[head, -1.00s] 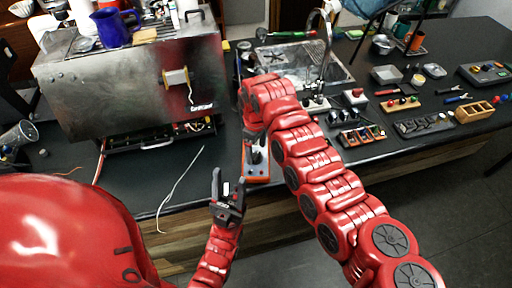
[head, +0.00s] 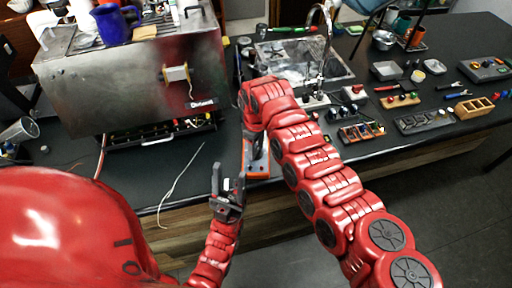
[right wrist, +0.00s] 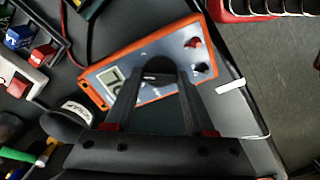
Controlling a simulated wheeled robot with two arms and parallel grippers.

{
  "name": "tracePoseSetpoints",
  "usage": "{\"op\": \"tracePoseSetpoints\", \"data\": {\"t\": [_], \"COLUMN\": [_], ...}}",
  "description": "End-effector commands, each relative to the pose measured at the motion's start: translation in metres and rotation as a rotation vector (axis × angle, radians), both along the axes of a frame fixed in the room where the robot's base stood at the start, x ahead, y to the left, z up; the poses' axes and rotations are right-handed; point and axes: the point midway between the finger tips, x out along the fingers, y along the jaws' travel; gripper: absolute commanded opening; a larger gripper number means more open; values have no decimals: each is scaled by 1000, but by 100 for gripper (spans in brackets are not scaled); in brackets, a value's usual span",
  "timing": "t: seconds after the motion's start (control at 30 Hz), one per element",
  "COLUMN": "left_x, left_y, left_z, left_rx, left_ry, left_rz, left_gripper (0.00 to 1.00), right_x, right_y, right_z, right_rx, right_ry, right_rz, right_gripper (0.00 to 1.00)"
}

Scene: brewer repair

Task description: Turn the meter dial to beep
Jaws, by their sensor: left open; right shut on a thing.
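The meter (right wrist: 183,33), an orange-rimmed box with a grey face, lies on the dark counter. It also shows in the head view (head: 258,169), partly hidden by my right arm. In the right wrist view its display (right wrist: 112,80) is on the left and red and black sockets are on the right. My right gripper (right wrist: 160,76) is shut on the black round dial (right wrist: 158,65) in the middle of the face. The dial's marks are too small and covered to read. My left gripper (head: 228,184) is open and empty, in front of the counter edge left of the meter.
A steel brewer (head: 130,75) with a blue mug (head: 115,22) on top stands at the left. A grey wire (head: 180,178) lies on the counter. The sink (head: 300,62) is behind my right arm. Switch boxes, tools and a wooden tray (head: 474,108) spread to the right.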

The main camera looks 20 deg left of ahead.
Motion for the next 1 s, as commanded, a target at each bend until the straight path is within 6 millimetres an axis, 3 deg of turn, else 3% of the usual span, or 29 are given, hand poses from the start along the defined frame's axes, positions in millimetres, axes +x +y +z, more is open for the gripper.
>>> {"op": "tracePoseSetpoints", "data": {"t": [0.37,0.8,1.0], "left_x": [0,0,0], "left_y": [0,0,0], "left_z": [-17,-69,-83], "left_rx": [0,0,0], "left_ry": [0,0,0], "left_rz": [0,0,0], "left_gripper": [53,53,53], "right_x": [0,1,0], "right_y": [0,1,0], "right_z": [-4,-6,-4], "right_rx": [1,3,1], "right_ry": [-2,-3,-1], "right_rz": [-87,-439,-592], "right_gripper": [0,0,0]}}
